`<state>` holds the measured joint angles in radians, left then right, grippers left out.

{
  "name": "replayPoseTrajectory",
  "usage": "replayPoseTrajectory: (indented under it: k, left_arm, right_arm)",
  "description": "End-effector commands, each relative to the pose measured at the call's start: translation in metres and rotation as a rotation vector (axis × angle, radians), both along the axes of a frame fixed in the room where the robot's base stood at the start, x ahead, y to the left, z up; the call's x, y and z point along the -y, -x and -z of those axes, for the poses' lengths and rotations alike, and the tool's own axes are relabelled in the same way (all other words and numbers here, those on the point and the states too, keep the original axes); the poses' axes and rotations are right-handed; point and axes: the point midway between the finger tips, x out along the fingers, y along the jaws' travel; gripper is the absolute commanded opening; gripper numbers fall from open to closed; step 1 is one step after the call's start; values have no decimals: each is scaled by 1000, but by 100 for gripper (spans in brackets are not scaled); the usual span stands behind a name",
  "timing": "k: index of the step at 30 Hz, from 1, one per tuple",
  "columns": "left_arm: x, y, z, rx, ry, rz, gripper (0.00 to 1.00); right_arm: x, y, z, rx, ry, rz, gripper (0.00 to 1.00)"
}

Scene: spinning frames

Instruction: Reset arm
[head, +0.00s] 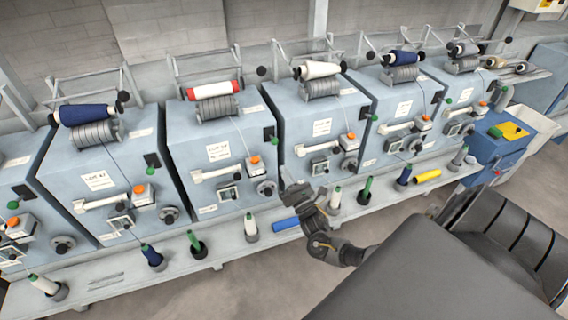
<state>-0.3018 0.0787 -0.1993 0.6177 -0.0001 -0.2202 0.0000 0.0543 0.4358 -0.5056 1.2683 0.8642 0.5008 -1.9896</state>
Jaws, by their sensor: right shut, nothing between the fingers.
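My right gripper (287,178) is in the middle of the head view, at the end of my dark arm, which comes in from the lower right. It is shut and empty. It is in front of the light blue spinning frames (219,150), above or near the shelf along their front. A blue cylinder (285,224) lies on the shelf just below it, partly behind my arm. My left gripper is not in view.
A row of spinning frames carries blue, red and white yarn bobbins on top. Several spindles with bobbins stand along the grey shelf (105,277). A yellow bobbin (427,176) lies farther right. A blue box (497,140) stands at the right. Grey floor (255,280) in front is clear.

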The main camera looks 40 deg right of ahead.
Motion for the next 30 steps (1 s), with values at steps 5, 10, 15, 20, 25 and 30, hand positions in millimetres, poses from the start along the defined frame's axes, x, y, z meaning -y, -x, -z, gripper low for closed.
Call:
replayPoseTrajectory:
  k: [5,10,15,20,25,30]
  left_arm:
    - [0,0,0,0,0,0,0]
    - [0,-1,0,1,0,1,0]
    - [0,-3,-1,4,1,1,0]
    - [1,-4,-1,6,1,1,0]
    - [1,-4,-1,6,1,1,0]
    - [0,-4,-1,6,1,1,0]
  right_arm:
    - [0,7,3,1,-1,1,0]
    - [2,8,3,1,-1,4,0]
    - [2,8,3,0,0,5,0]
    - [1,8,3,1,-1,4,0]
    - [1,6,4,3,-68,-24,0]
    - [7,-2,41,-95,-448,-134,0]
